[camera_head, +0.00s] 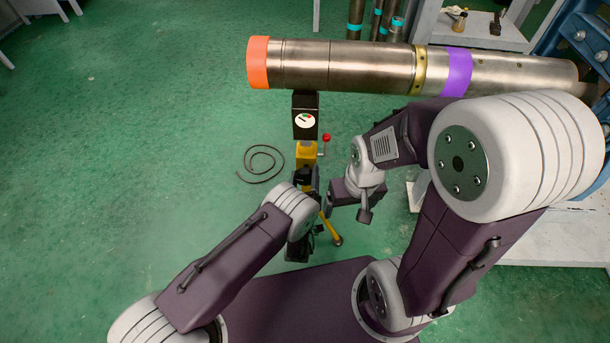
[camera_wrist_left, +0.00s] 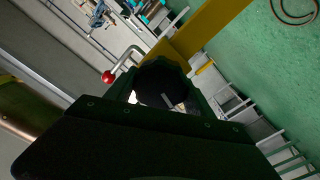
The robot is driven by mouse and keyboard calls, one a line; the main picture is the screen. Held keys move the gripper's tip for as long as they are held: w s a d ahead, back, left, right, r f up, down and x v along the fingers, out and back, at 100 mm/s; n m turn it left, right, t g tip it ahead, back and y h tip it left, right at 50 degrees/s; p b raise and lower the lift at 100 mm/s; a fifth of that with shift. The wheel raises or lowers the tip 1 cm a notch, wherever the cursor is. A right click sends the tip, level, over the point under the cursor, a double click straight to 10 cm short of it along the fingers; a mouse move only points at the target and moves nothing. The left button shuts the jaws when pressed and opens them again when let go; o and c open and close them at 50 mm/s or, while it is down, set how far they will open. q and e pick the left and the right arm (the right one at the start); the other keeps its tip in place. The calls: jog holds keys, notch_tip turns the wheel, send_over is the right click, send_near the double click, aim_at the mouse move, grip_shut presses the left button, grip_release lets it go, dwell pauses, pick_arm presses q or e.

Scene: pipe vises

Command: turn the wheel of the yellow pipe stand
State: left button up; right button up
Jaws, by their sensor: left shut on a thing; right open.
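The yellow pipe stand (camera_head: 307,155) stands below the left end of a large steel pipe, with a black head bearing a dial (camera_head: 305,120). Its yellow post (camera_wrist_left: 205,28) also crosses the top of the left wrist view. The dark round wheel (camera_wrist_left: 160,82) sits between the fingers of my left gripper (camera_wrist_left: 165,100), which is shut on it. In the head view my left gripper (camera_head: 304,185) is at the stand's near side, and my wrist partly hides it and the wheel. My right gripper (camera_head: 347,207) is open just right of the stand.
The steel pipe (camera_head: 345,66) has an orange end cap and a purple band. A red ball knob (camera_head: 326,138) sticks out from the stand. A thin coiled cable (camera_head: 260,165) lies on the green floor. A grey workbench (camera_head: 545,238) stands at right. Floor at left is clear.

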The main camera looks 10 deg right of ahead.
pick_arm(q)
jog(key=shift+a+f, duration=0.45)
jog(key=shift+f, duration=0.05)
jog(key=o, duration=1.4)
jog(key=shift+c, duration=0.2)
jog(key=shift+d+r, duration=0.2)
jog(key=shift+d, duration=0.05)
